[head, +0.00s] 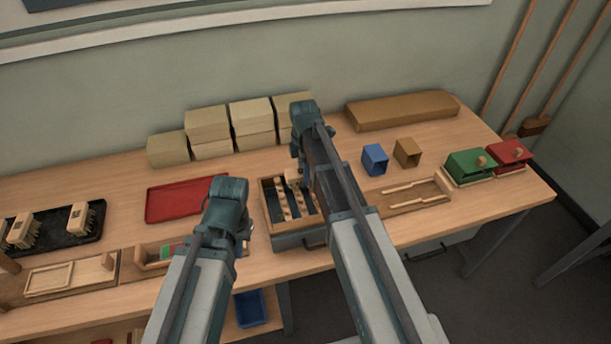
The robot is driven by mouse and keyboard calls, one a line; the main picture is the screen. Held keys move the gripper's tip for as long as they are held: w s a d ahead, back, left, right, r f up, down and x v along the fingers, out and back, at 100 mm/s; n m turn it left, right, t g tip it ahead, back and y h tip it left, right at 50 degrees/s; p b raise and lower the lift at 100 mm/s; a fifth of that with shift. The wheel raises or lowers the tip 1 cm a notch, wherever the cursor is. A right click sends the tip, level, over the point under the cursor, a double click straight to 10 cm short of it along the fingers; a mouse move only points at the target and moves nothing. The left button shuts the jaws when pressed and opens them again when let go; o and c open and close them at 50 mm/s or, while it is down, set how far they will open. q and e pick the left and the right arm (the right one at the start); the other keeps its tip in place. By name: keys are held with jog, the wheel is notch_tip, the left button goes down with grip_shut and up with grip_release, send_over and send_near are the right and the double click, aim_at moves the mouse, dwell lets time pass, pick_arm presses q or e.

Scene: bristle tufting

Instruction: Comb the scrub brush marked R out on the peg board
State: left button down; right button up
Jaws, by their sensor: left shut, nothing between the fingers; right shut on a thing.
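The peg board (267,208) is a shallow wooden frame with rows of pale pegs, at the middle of the bench. My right gripper (297,164) is above its far part, shut on a pale wooden block (294,175) that looks like a scrub brush. Its mark and bristles cannot be made out, nor whether it touches the pegs. My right forearm hides the board's right side. My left gripper (243,232) is shut and empty, left of the peg board and low over the bench. Several other brushes (77,217) sit in a black tray (98,208) at far left.
A red tray (180,201) lies behind my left arm, with pale stacked blocks (208,124) along the wall. A blue box (375,159), a brown box (407,152) and a wooden tray with sticks (415,196) stand right. Green (468,167) and red boxes (508,154) are at far right.

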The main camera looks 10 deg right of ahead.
jog(key=s, duration=0.3)
jog(key=shift+s+d, duration=0.1)
jog(key=shift+s, duration=0.3)
dwell(0.3)
jog(key=s, duration=0.4)
jog(key=shift+f, duration=0.1)
dwell(0.3)
jog(key=w, duration=0.4)
dwell(0.4)
